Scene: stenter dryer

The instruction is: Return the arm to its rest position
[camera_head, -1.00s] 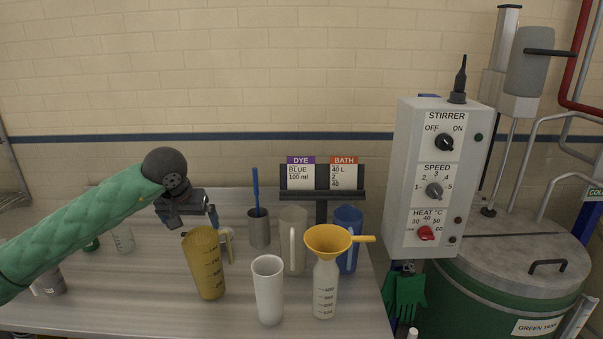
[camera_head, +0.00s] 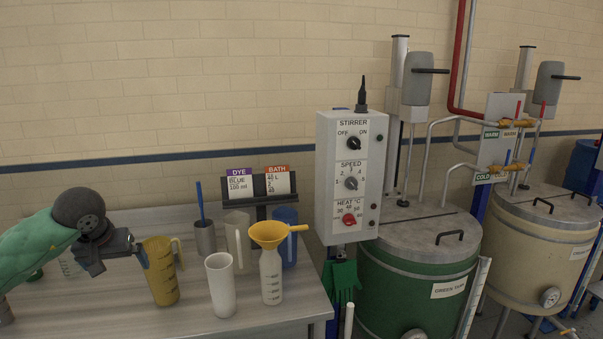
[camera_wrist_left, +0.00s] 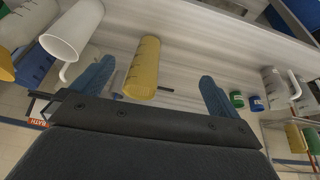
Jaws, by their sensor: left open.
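My left arm comes in from the left in the head view, in a green sleeve. Its gripper (camera_head: 118,255) is over the table (camera_head: 215,323), left of the yellow measuring jug (camera_head: 162,275). In the left wrist view the two blue fingers of the gripper (camera_wrist_left: 155,90) stand wide apart with nothing held. The yellow jug (camera_wrist_left: 143,70) shows beyond the fingers, apart from them. My right gripper is not in view.
Near the jug stand a white beaker (camera_head: 221,285), a bottle (camera_head: 271,278) with a yellow funnel (camera_head: 268,234), a blue jug (camera_head: 287,240) and a grey cup (camera_head: 205,238). A control box (camera_head: 350,180) and green tank (camera_head: 415,290) are at right.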

